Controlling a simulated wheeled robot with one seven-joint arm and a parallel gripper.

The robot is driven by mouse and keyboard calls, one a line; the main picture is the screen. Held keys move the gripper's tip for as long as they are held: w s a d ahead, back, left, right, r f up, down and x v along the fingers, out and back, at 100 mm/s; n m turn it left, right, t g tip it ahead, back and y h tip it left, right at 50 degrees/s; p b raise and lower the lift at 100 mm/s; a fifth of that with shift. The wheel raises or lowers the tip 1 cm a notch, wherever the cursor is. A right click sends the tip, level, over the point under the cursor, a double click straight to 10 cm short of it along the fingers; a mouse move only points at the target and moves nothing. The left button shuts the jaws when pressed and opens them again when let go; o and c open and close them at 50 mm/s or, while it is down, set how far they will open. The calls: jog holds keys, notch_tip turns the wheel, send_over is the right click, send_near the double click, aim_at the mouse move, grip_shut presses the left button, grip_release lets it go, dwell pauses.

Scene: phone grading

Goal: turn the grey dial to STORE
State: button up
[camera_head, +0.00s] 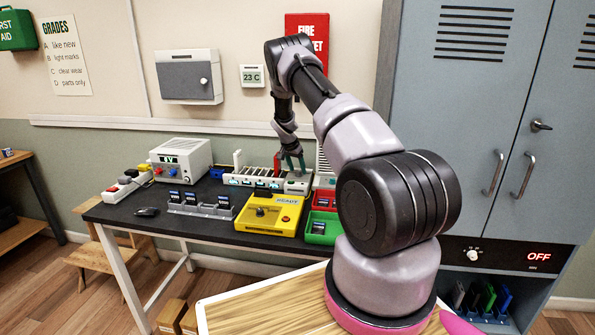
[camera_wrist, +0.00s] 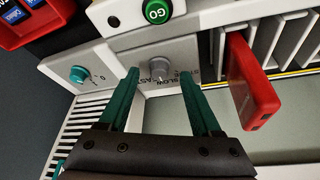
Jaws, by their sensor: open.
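The grey dial (camera_wrist: 159,66) sits on a white panel in the wrist view. The words SLOW and FAST show beside it, and further lettering is partly covered by my right finger. I cannot tell which word the dial points at. My gripper (camera_wrist: 160,76) is open, with one teal finger on each side of the dial and a gap to each. Whether the fingertips reach the dial's depth is unclear. In the head view my gripper (camera_head: 291,161) is over the white machine (camera_head: 298,186) at the back of the table; the dial is not discernible there.
A red block (camera_wrist: 252,82) stands close right of my right finger, beside white slots. A green GO button (camera_wrist: 157,11) is just beyond the dial, and a teal knob (camera_wrist: 79,74) is left. A yellow device (camera_head: 268,214) and green tray (camera_head: 322,228) lie in front of the machine.

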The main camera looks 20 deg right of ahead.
jog(key=shift+w+d+f, duration=0.1)
jog(key=shift+d+f, duration=0.1)
jog(key=shift+f, duration=0.4)
grip_shut()
jog(key=shift+n, duration=0.3)
jog(key=n+t+y, duration=0.1)
jog(key=n, duration=0.3)
jog(key=shift+d, duration=0.2)
jog(key=shift+n+t+y, duration=0.4)
jog(key=shift+n+y, duration=0.6)
jog(key=shift+n, duration=1.2)
